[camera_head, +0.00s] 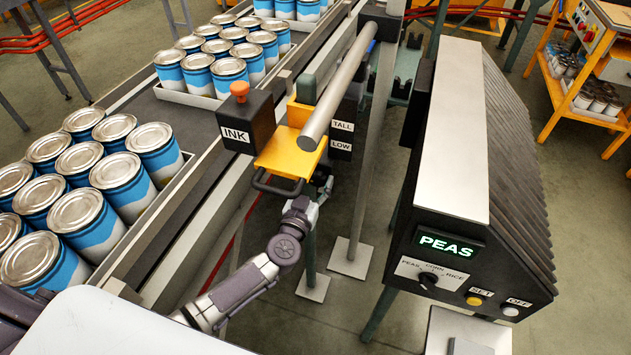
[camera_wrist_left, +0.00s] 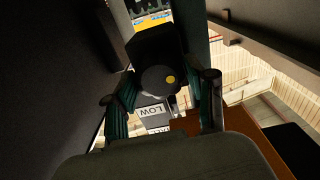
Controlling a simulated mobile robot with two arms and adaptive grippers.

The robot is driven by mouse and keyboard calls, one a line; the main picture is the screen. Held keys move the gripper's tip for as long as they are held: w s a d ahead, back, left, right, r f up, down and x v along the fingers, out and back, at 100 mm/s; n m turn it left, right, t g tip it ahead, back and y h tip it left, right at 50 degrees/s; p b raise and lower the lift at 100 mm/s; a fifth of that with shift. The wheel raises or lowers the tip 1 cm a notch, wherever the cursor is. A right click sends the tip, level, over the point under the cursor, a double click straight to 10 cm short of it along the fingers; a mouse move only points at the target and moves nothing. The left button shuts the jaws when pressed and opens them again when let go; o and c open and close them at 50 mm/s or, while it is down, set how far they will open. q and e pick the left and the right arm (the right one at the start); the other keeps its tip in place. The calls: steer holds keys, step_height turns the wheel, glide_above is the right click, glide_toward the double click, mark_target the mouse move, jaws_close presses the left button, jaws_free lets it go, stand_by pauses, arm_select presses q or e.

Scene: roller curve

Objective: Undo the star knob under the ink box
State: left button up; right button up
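The ink box (camera_head: 248,121) is a black block labelled INK with an orange knob on top, beside a yellow bracket (camera_head: 290,153) in the head view. My left gripper (camera_head: 322,188) is below and right of the bracket, partly hidden. In the left wrist view a dark round knob with a yellow dot (camera_wrist_left: 160,81) shows ahead, in front of a dark block. The two teal fingers of my left gripper (camera_wrist_left: 164,92) stand apart on either side of this knob, and I cannot make out contact. The knob is hidden in the head view. My right gripper is out of view.
TALL and LOW labels (camera_head: 341,136) sit on a dark plate by the grey post. Trays of blue cans stand on the conveyor (camera_head: 183,118) at left. A control box reading PEAS (camera_head: 446,244) stands at right. The floor between post and control box is narrow.

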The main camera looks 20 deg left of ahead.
arm_select(q)
steer(key=c, duration=0.6)
steer(key=shift+c, duration=0.2)
